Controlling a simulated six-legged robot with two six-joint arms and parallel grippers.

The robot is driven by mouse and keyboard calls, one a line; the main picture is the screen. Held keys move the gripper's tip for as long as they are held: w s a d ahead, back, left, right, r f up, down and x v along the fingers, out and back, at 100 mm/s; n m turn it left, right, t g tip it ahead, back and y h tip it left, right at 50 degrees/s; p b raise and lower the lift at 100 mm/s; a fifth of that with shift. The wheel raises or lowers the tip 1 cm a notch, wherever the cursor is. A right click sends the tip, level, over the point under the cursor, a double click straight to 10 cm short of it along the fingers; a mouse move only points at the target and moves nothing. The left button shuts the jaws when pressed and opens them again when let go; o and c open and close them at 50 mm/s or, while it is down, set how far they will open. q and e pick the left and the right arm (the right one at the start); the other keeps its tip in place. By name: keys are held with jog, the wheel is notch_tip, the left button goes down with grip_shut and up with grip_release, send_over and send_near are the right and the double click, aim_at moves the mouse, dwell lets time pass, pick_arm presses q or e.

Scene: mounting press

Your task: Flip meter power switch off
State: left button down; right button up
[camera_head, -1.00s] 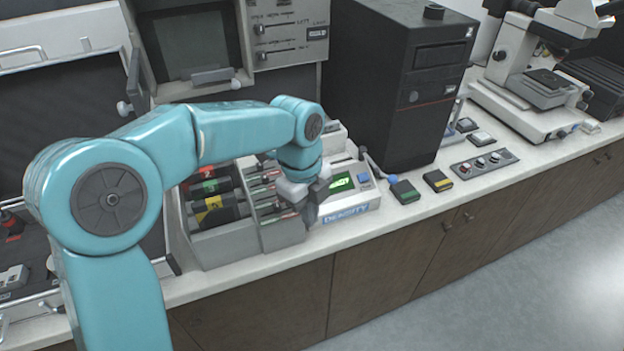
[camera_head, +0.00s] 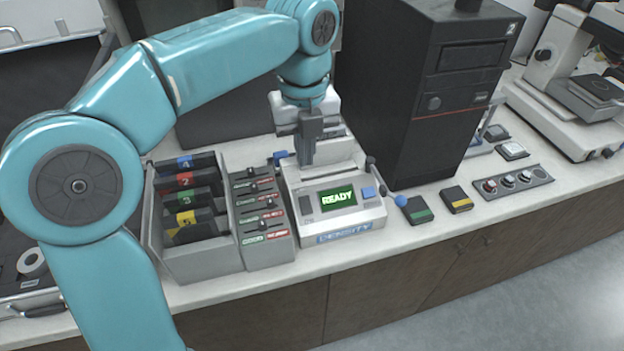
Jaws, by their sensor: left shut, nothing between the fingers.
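The meter (camera_head: 327,212) is a pale box labelled DENSITY, standing near the counter's front edge. Which of these is the power switch I cannot tell for sure. My left gripper (camera_head: 306,160) is shut and empty, pointing down over the rear part of the meter, behind the display. Whether it touches the meter is unclear. My right gripper is not in view.
A slider panel (camera_head: 262,217) and a rack of numbered cartridges (camera_head: 170,255) stand directly left of the meter. A black computer tower (camera_head: 400,100) stands behind right.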

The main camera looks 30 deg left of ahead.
pick_arm(q)
jog(key=w, duration=0.1)
jog(key=b, duration=0.2)
send_over(306, 205)
jog(key=s+d, duration=0.1)
jog(key=d, duration=0.1)
jog(key=f, duration=1)
jog(key=shift+s+a, duration=0.15)
jog(key=shift+s, duration=0.05)
jog(key=shift+w+a+f, duration=0.3)
jog(key=shift+a+f, duration=0.15)
jog(key=shift+f, duration=0.2)
jog(key=shift+w+a+f, duration=0.3)
jog(key=shift+a+f, duration=0.1)
jog(key=shift+f, duration=0.2)
jog(key=shift+w+f, duration=0.2)
jog(key=shift+f, duration=0.1)
jog(key=shift+a, duration=0.1)
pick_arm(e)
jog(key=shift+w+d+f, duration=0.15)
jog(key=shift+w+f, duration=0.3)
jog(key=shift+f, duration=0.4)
pick_arm(q)
jog(key=shift+s, duration=0.1)
